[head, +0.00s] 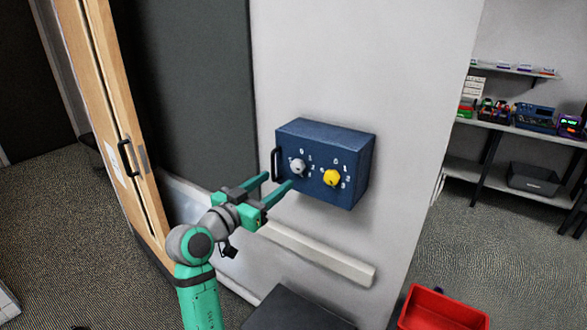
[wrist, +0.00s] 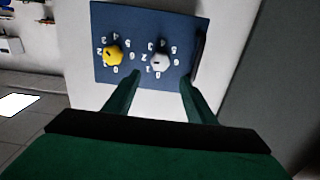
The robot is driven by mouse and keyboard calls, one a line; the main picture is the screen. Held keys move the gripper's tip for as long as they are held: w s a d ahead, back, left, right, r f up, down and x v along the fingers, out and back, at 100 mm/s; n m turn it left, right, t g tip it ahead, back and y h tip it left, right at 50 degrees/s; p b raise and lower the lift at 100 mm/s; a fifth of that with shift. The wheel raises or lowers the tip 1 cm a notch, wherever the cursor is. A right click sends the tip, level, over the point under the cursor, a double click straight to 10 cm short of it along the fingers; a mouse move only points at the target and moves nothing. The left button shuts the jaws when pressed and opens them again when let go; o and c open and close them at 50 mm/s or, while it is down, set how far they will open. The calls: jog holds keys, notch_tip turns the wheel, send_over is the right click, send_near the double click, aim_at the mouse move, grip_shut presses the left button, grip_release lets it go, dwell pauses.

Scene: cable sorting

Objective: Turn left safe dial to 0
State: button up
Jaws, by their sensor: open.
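A blue safe (head: 352,148) is fixed to the white wall, with a black handle at its left edge in the head view. Its left dial (head: 297,167) is silver-white and its right dial (head: 331,177) is yellow, each ringed by white digits. The wrist view shows the safe upside down, with the silver dial (wrist: 160,61) right of the yellow dial (wrist: 113,54). My gripper (head: 279,184) is open and empty in front of the safe's left side. In the wrist view its fingers (wrist: 160,80) spread either side of the silver dial, apparently short of it. The dial's exact setting is too small to read.
The black handle (head: 276,164) stands out close to the left dial. A white rail (head: 315,254) runs along the wall below the safe. A red bin (head: 440,310) is at the lower right, and shelves with electronics stand at the far right.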

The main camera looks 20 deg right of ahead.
aim_at(295, 167)
jog(key=x, duration=0.8)
jog(key=shift+d, duration=0.25)
jog(key=shift+w+d, duration=0.4)
jog(key=shift+w, duration=0.15)
jog(key=shift+s+d, duration=0.1)
jog(key=c, duration=1)
